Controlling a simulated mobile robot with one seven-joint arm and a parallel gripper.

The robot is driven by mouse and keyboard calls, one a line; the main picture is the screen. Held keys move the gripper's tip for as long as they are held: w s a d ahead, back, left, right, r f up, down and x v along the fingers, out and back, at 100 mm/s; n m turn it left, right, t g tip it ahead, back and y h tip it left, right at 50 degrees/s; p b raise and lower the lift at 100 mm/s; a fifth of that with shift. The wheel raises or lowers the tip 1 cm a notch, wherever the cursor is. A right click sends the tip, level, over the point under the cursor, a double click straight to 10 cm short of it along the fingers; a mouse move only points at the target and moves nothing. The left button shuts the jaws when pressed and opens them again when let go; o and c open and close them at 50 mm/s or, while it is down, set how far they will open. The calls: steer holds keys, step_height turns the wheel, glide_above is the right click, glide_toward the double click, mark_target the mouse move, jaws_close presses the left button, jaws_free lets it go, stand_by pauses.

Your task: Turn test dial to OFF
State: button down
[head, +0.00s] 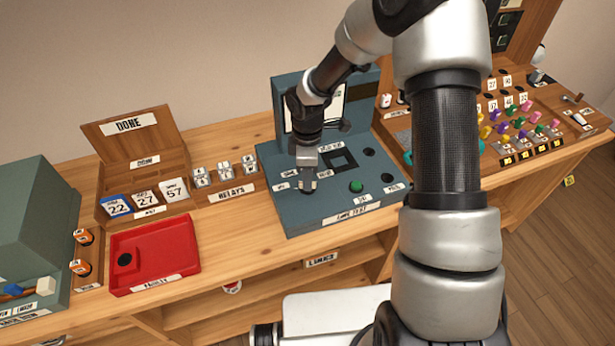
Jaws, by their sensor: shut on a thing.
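The line test unit (330,214) is a blue-grey box with a raised back panel, standing on the wooden bench. My gripper (306,188) points down at the front left of its top and is shut on the test dial (308,190). The dial is mostly hidden by my fingers, so its pointer direction cannot be told. Small white labels surround it, too small to read. A green button (356,186) sits to the right of my gripper, and a dark square frame (343,160) lies behind.
A red tray (155,270) and the DONE box (115,200) with numbered cards stand to the left. Relays (225,172) sit in a wooden holder beside the test unit. A plug board (520,125) is at the right. My arm hides part of the bench.

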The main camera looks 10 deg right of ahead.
steer(key=shift+w+r, duration=0.1)
steer(key=c, duration=1.8)
jaws_free()
step_height(320, 180, up, 17)
steer(key=p, duration=0.1)
steer(key=shift+r, duration=0.2)
